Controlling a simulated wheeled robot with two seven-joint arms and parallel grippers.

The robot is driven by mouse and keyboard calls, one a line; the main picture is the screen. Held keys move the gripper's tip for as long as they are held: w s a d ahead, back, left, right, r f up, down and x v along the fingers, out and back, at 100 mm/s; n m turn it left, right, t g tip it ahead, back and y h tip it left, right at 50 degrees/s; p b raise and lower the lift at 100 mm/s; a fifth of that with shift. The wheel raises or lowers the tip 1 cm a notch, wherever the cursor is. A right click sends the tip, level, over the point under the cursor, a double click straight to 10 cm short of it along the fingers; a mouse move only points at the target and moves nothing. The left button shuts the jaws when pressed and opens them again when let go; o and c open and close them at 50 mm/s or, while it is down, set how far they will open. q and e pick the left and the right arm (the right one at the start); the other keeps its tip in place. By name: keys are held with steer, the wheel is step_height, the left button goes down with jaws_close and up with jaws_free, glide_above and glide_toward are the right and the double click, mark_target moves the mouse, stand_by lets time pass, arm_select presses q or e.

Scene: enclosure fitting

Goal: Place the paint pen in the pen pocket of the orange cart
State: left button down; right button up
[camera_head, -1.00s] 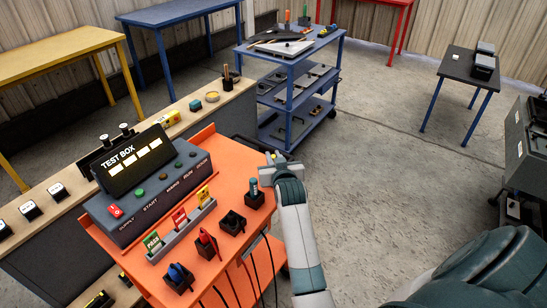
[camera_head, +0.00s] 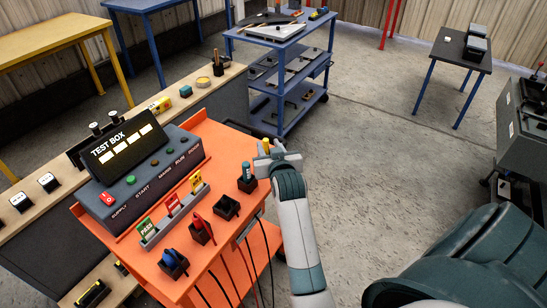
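The orange cart (camera_head: 234,240) stands at left centre with a row of black pockets along its near right side. One black pocket (camera_head: 227,207) looks empty. The pocket beside it holds a teal-topped tool (camera_head: 247,171); others hold red-handled pliers (camera_head: 197,226) and a blue-handled tool (camera_head: 173,259). My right gripper (camera_head: 267,149) is just beyond the cart's right edge, near the teal-topped tool. A small yellow piece, seemingly the paint pen (camera_head: 265,143), shows between its fingers; most of it is hidden. My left gripper is not in view.
The test box (camera_head: 123,145) and a grey rack of coloured cards (camera_head: 175,217) occupy the cart's top. A wooden bench (camera_head: 60,207) runs behind it. A blue shelf cart (camera_head: 283,81) stands beyond. Open concrete floor lies to the right.

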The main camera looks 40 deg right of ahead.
steer(key=v, duration=0.7)
steer(key=shift+b, duration=0.45)
steer(key=s+a+f+n+g+y, duration=0.25)
steer(key=s+a+f, duration=0.35)
steer(key=s, duration=0.5)
steer(key=s+a+f+n+g+y, duration=0.2)
steer(key=s+a+f+g, duration=0.2)
steer(key=s+f, duration=0.5)
steer(key=s+a+f+n+g+y, duration=0.2)
steer(key=s+a+f+g, duration=0.25)
steer(key=s, duration=0.85)
steer(key=s+f+x, duration=0.1)
steer(key=s+x, duration=0.2)
steer(key=x, duration=1)
steer(key=s+d+x, duration=0.1)
steer(key=s+x, duration=0.2)
steer(key=x, duration=1.1)
steer(key=s+d+f+g, duration=0.1)
steer(key=s+d+f, duration=0.2)
steer(key=s+f, duration=1.5)
steer(key=shift+f+h, duration=0.35)
steer(key=shift+f, duration=0.15)
